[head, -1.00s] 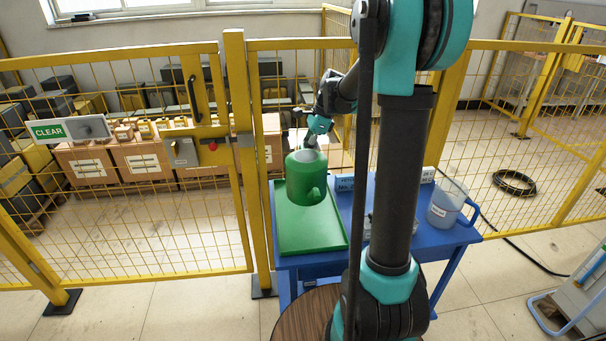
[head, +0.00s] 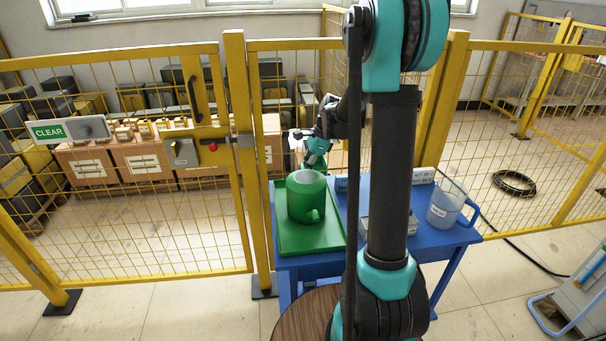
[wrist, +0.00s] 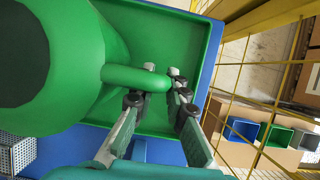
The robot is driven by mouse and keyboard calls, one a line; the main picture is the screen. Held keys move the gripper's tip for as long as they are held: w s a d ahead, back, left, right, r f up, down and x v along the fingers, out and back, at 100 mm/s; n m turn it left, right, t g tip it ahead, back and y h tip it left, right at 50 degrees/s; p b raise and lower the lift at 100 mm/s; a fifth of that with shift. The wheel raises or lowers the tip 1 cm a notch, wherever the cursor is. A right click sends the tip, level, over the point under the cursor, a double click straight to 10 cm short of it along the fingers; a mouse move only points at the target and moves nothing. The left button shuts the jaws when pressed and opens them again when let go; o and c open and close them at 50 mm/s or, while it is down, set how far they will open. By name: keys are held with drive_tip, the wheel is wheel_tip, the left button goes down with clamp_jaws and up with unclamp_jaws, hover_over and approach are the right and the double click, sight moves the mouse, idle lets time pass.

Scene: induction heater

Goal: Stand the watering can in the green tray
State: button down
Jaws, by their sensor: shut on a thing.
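The green watering can (head: 305,203) is upright over the green tray (head: 295,243), inside its outline in the head view. Its base looks at or very near the tray floor, but I cannot tell if it touches. My gripper (head: 314,160) is at the far side of the can, partly hidden behind it. In the wrist view my gripper (wrist: 156,76) is shut on a rounded green bar of the watering can (wrist: 85,75). The tray (wrist: 175,35) floor and rim show beyond the fingers.
The tray lies on a blue table (head: 330,262). A clear jug with a blue handle (head: 445,207) stands at the table's right. A grey metal box (head: 372,228) lies between, partly behind my arm. A yellow mesh fence (head: 243,160) runs close behind and left of the table.

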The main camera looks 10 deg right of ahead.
drive_tip(key=c, duration=1.5)
unclamp_jaws()
drive_tip(key=shift+c, duration=0.2)
drive_tip(key=v, duration=1.2)
drive_tip(key=shift+r, duration=0.1)
